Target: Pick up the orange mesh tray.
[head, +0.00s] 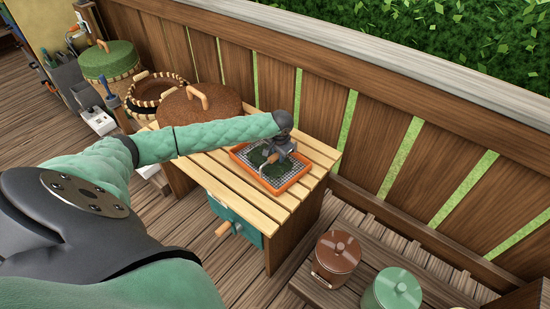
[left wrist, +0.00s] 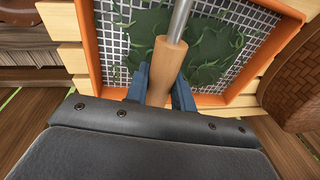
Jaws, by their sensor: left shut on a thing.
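The orange mesh tray (head: 298,181) lies on a slatted wooden table, with dark green leaves (head: 262,156) spread on its grey mesh. In the left wrist view its orange rim (left wrist: 88,45) and leaves (left wrist: 205,50) fill the upper part. My left gripper (head: 270,158) is over the middle of the tray. Its blue fingers (left wrist: 160,88) are shut on a wooden handle (left wrist: 164,65), from which a metal rod runs above the leaves. I cannot see where the rod joins the tray, nor any clear gap under the tray. My right gripper is not in view.
The slatted table (head: 222,154) also holds a brown woven lid (head: 198,106) left of the tray. A green drawer (head: 228,210) with a wooden knob is below. A brown pot (head: 337,255) and a green pot (head: 392,290) stand lower right. A wooden fence (head: 390,130) runs behind.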

